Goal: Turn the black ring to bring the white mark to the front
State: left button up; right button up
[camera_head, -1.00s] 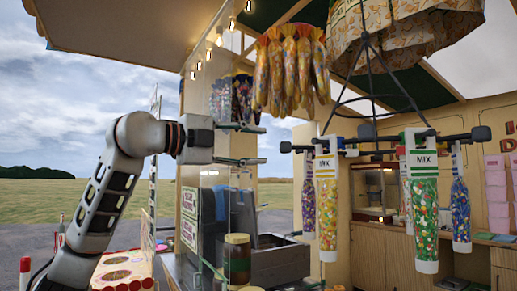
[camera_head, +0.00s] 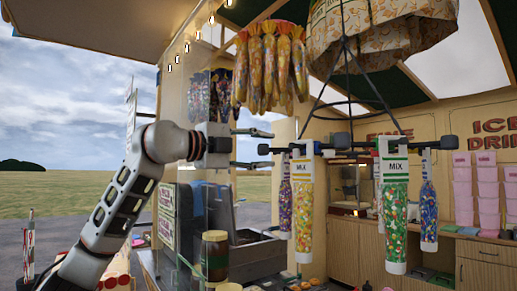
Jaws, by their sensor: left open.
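My left gripper (camera_head: 264,150) is open, its two fingers pointing right, one above the other. The left end knob of a black hanging rack (camera_head: 430,143) shows between its fingertips in the picture; I cannot tell whether the fingers are around it or in front of it. The rack's black arms carry clear tubes of coloured sweets, two with white MIX labels: one at the left (camera_head: 303,210) and one nearer at the right (camera_head: 394,205). I cannot pick out a distinct black ring or its white mark for certain. My right gripper is out of view.
A patterned umbrella canopy (camera_head: 370,35) on thin black wires hangs above the rack. Bunched sweet bags (camera_head: 268,65) hang above my gripper. A brown jar (camera_head: 215,255) stands below on the counter. Pink tubs (camera_head: 488,190) stand at the right.

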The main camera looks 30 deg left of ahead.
pick_arm(q)
jog(key=c, duration=0.8)
jog(key=shift+d, duration=0.1)
